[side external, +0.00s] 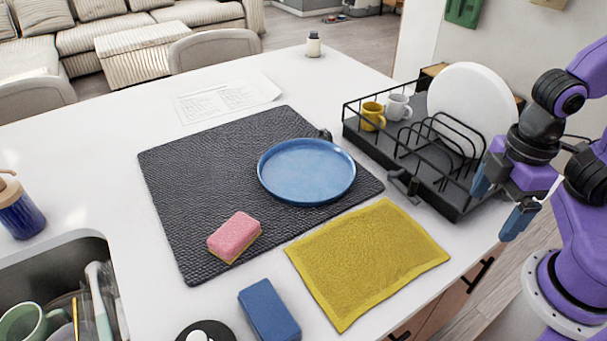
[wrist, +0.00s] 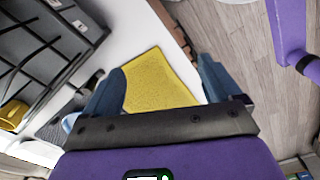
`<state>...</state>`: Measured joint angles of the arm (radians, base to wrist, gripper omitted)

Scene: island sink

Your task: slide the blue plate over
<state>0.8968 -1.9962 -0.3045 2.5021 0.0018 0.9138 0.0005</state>
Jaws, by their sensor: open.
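The blue plate (side external: 306,171) lies flat on the dark textured mat (side external: 190,190), near the mat's right side. A small part of the plate (wrist: 70,121) shows at the left in the wrist view, mostly hidden by my gripper. My gripper (side external: 500,205) is at the right, beside the dish rack and well apart from the plate. Its two blue fingers are spread with nothing between them. In the wrist view my gripper (wrist: 165,85) is open above the counter, with the yellow cloth beyond its fingers.
A black dish rack (side external: 440,190) with a white plate and mugs stands between my gripper and the mat's far right. A yellow cloth (side external: 368,260) lies in front of the plate. A pink sponge (side external: 234,236) sits on the mat. The sink (side external: 60,270) is at lower left.

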